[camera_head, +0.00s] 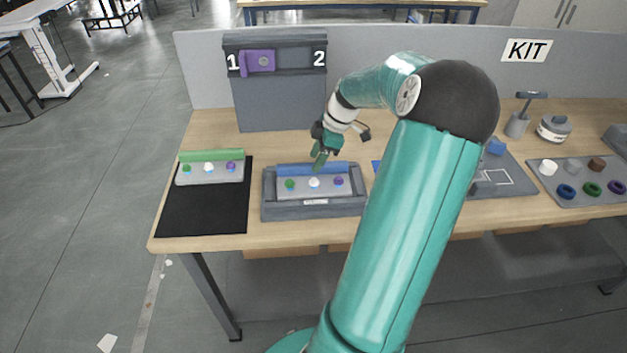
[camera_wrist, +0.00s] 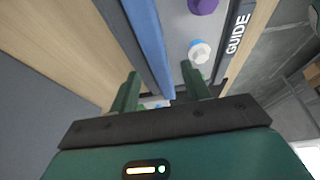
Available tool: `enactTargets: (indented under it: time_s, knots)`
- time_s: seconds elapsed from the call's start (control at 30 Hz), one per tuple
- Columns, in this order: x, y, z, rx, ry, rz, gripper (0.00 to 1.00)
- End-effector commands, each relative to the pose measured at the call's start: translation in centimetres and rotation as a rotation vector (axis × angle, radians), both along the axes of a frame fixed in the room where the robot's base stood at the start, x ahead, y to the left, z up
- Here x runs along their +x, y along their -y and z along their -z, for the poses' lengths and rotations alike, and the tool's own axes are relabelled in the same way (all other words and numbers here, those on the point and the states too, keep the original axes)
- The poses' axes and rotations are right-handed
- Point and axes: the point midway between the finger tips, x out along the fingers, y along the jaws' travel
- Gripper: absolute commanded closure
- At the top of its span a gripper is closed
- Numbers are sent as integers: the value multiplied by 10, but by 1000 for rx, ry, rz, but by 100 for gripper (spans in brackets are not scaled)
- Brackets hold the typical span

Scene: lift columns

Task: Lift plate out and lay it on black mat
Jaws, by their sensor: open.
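A grey plate (camera_head: 301,188) with a blue bar (camera_head: 295,169) along its back edge sits in a dark grey tray (camera_head: 315,211). It carries green, white and purple knobs. In the wrist view the blue bar (camera_wrist: 148,40) runs toward the space between my open fingers. My gripper (camera_head: 320,162) is at the back edge of the plate, by the bar; its fingers (camera_wrist: 160,88) look apart and not closed on anything. Whether they touch the bar cannot be told. The black mat (camera_head: 205,212) lies at the left; a similar plate (camera_head: 210,174) with a green bar rests at its back.
A grey panel (camera_head: 278,95) marked 1 and 2, with a purple slider (camera_head: 258,61), stands behind the tray. A board of rings and knobs (camera_head: 585,182) is at the right. The mat's front part is bare. My arm hides part of the table right of the tray.

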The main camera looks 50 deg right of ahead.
Motion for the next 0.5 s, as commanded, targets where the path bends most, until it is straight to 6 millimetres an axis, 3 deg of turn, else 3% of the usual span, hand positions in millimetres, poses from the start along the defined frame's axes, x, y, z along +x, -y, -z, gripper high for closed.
enactTargets:
  time_s: [0.13,0.5]
  knots:
    - [6,-5,14,1,0,0,53]
    - [6,-5,15,0,0,1,53]
